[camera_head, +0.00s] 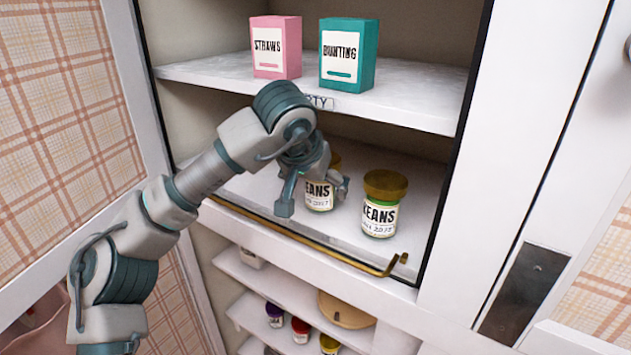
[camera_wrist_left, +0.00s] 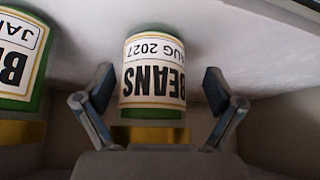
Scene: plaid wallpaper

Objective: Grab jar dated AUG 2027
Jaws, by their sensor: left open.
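A green jar labelled BEANS, AUG 2027, with a gold lid shows upside down in the left wrist view (camera_wrist_left: 153,90). In the head view this jar (camera_head: 319,196) stands on the cabinet's middle shelf, partly hidden by my gripper. My left gripper (camera_head: 314,194) is open, with its fingers on either side of the jar. In the left wrist view the fingers (camera_wrist_left: 160,95) show a gap on both sides of it. A second BEANS jar (camera_head: 381,213) stands to the right; its label starts with JA in the left wrist view (camera_wrist_left: 18,70). My right gripper is not in view.
The upper shelf (camera_head: 420,100) above my gripper holds a pink STRAWS box (camera_head: 276,46) and a teal BUNTING box (camera_head: 347,54). A brass rail (camera_head: 310,240) runs along the middle shelf's front. Lower shelves hold small jars and a tan bowl (camera_head: 345,312).

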